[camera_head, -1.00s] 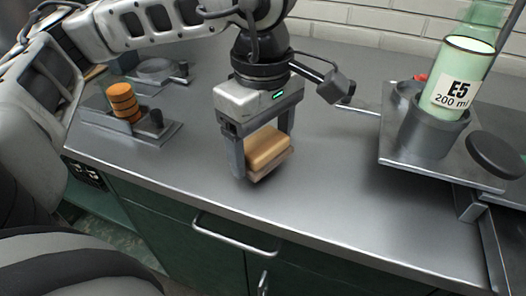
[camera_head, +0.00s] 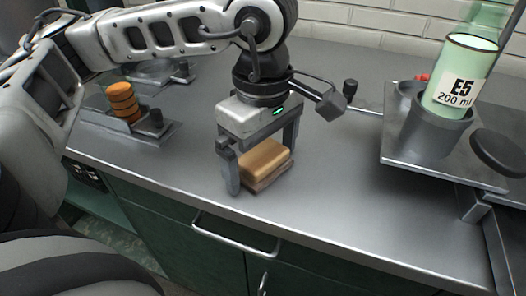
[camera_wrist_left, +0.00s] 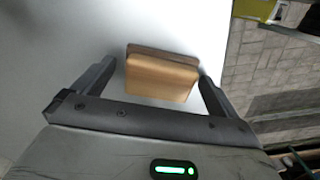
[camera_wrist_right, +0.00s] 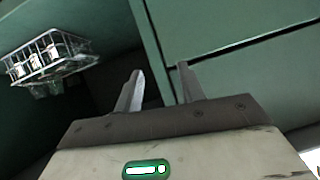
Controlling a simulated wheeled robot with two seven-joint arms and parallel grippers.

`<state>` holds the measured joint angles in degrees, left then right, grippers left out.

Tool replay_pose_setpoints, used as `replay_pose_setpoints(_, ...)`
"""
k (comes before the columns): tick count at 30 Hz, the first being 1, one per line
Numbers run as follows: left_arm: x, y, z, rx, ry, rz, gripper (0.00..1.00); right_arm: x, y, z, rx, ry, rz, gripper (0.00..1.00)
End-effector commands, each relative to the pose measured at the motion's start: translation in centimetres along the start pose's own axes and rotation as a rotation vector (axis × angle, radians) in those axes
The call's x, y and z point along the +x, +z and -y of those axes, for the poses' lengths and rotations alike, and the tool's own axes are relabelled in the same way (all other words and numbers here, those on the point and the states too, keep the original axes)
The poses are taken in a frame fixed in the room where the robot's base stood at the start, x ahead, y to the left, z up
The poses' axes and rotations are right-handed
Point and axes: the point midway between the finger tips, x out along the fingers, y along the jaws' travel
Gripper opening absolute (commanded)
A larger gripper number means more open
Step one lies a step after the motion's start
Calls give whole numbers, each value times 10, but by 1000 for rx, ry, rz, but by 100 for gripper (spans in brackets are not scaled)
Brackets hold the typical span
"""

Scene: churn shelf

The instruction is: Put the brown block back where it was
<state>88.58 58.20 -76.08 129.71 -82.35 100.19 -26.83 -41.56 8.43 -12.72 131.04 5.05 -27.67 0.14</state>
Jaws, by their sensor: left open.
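The brown block (camera_head: 264,158) has a light tan upper part and a darker layer beneath. It appears to rest on the grey counter, near the front edge. My left gripper (camera_head: 261,168) is open around it, with one finger on each side. In the left wrist view the block (camera_wrist_left: 160,77) lies between the fingers, with a clear gap at the left finger and little or none visible at the right finger. My right gripper (camera_wrist_right: 160,75) shows only in its own wrist view. Its fingers are apart with nothing between them, in front of dark green cabinet surfaces.
A metal holder at left carries a stack of orange discs (camera_head: 123,102). A labelled green E5 container (camera_head: 459,82) stands in a grey cup on a raised metal platform (camera_head: 400,153) at right. A wire basket (camera_wrist_right: 45,58) is in the right wrist view. Counter between is mostly clear.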

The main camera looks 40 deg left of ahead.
Motion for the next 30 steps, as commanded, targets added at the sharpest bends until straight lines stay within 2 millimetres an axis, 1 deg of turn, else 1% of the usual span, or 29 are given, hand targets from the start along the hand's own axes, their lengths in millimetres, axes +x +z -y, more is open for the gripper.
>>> replay_pose_setpoints(1, -6, 0, 0, 0, 1, -1, 98, -3, -5, 1, 1, -1, 0, 39)
replay_pose_setpoints(2, -8, 0, 0, 0, 2, -1, 98, -3, -6, 1, 2, -1, 1, 39)
replay_pose_setpoints(5, -23, 0, -1, 0, 4, 0, 98, -3, -5, 1, 2, -1, 2, 39)
replay_pose_setpoints(12, -77, 1, -1, 2, 5, 1, 98, -3, -3, 1, 5, 0, 20, 39)
replay_pose_setpoints(15, -96, 0, -1, 2, 4, 0, 98, -3, -4, 0, 6, 1, 20, 39)
replay_pose_setpoints(18, -110, 0, -1, 1, 3, 0, 98, -3, -8, 0, 7, 2, 14, 39)
replay_pose_setpoints(23, -122, 0, 0, 2, 1, -1, 98, -3, -10, 0, 12, 3, 11, 39)
replay_pose_setpoints(30, -123, 0, 0, 2, 0, -1, 98, -2, -9, 0, 14, 4, 12, 39)
